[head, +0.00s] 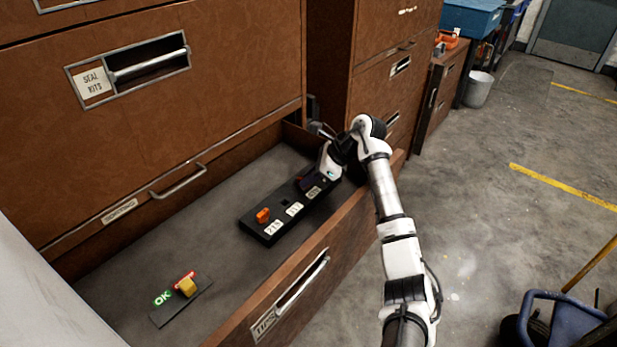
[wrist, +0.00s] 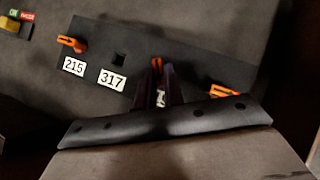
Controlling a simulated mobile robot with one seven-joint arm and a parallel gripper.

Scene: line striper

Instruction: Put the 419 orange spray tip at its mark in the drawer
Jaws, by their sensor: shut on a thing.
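A black rack (head: 250,226) lies in the open drawer and also shows in the wrist view (wrist: 98,40). Its white labels include 215 (wrist: 74,66) and 317 (wrist: 112,79). An orange tip (wrist: 72,43) sits beside label 215. The square hole (wrist: 119,59) by 317 is empty. My gripper (wrist: 160,84) is shut on an orange spray tip (wrist: 157,64), low at the rack to the right of 317. The fingers hide its lower part, so I cannot tell whether it is seated. My gripper is also in the head view (head: 307,181). Another orange piece (wrist: 222,91) is partly hidden behind my gripper.
A small dark plate (head: 168,313) with a green OK mark, a red mark and a yellow piece (head: 187,287) lies at the drawer's near left. The drawer front (head: 352,222) stands up beside my arm. The cabinet face (head: 200,90) rises behind. Drawer floor between plate and rack is clear.

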